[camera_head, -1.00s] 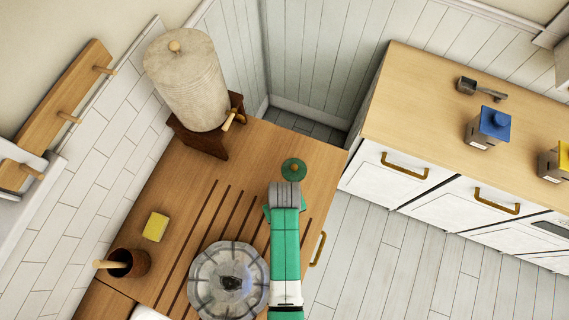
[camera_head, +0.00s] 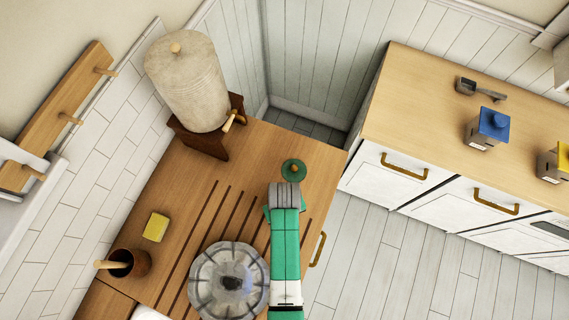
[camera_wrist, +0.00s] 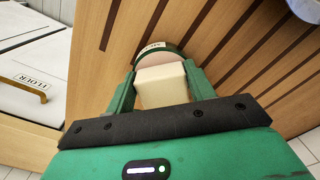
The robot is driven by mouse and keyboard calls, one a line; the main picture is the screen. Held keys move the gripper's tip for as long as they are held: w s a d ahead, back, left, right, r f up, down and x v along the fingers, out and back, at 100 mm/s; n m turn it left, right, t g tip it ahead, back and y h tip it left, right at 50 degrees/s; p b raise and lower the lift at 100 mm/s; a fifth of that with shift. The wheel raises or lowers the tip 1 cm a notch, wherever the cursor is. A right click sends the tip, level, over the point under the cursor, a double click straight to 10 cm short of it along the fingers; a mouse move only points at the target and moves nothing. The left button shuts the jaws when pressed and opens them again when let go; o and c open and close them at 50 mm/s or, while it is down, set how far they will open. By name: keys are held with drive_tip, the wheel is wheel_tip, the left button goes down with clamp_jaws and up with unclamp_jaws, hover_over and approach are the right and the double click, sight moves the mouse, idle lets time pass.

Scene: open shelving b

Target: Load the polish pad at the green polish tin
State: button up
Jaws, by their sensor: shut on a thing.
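My gripper (camera_wrist: 161,82) is shut on a pale cream block, the polish pad (camera_wrist: 163,90), in the wrist view. The pad sits between the two green fingers. The green polish tin (camera_wrist: 152,50) is just beyond the pad, with a green rim, a small label and a tan surface. The pad hides part of it, and I cannot tell whether they touch. In the head view the tin (camera_head: 293,168) is a small round green thing on the wooden counter, right at the end of my gripper (camera_head: 285,200). The pad is hidden there.
A cream dispenser (camera_head: 188,80) stands behind. Dark grooves (camera_head: 205,230) run along the counter. Another counter (camera_head: 420,110) lies right.

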drive_tip(key=shift+r+p, duration=3.45)
drive_tip(key=shift+r, duration=0.15)
drive_tip(key=shift+f, duration=0.15)
drive_tip(key=w+r+m, duration=0.2)
drive_tip(key=r, duration=0.6)
drive_tip(key=w+r+m, duration=0.1)
drive_tip(key=w+r, duration=0.2)
drive_tip(key=r, duration=0.6)
drive_tip(key=shift+w+a+r+m, duration=0.25)
drive_tip(key=shift+w+r+m, duration=0.05)
drive_tip(key=shift+w+m, duration=0.1)
